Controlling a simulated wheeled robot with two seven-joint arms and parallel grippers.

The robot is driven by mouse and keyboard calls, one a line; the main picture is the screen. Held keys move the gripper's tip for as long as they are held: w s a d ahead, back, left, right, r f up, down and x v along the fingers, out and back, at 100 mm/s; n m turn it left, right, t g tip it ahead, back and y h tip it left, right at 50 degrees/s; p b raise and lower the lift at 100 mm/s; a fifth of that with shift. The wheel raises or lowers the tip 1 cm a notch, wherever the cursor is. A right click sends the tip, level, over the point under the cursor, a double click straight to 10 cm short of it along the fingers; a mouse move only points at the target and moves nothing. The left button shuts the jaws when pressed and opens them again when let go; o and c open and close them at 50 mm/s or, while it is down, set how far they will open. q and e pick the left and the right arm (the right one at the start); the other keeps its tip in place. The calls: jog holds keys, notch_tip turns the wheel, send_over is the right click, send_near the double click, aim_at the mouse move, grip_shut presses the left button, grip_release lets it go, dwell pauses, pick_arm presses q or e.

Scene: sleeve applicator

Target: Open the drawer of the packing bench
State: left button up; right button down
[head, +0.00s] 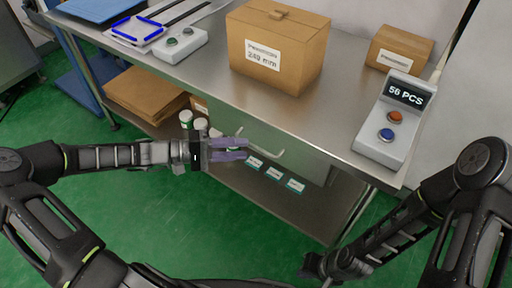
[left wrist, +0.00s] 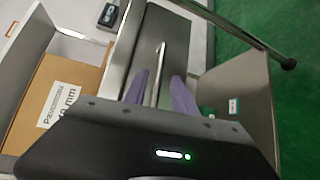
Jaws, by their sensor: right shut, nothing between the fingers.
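The packing bench (head: 210,78) has a grey drawer (head: 305,163) under its steel top, and its front looks flush. The drawer's pale bar handle (head: 268,150) runs along the front. It also shows in the left wrist view (left wrist: 161,62) as a long bar. My left gripper (head: 229,149) is open in front of the drawer, its purple fingers pointing at the front. In the left wrist view the fingers (left wrist: 159,84) stand on either side of the handle; I cannot tell whether they touch it. My right gripper (head: 316,267) is shut and low at the bottom, away from the drawer.
A large carton (head: 278,50), a smaller carton (head: 400,48) and a counter box reading 56 PCS (head: 391,120) stand on the bench top. The lower shelf (head: 235,178) holds flat cardboard (head: 145,92), white-capped bottles (head: 186,118) and small labelled boxes (head: 274,173). Green floor is free in front.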

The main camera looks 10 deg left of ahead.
aim_at(256, 147)
pick_arm(q)
jog(key=x, duration=0.5)
jog(key=shift+w+d, duration=0.1)
jog(key=shift+d, duration=0.15)
grip_shut()
jog(key=shift+f, duration=0.1)
dwell(1.1)
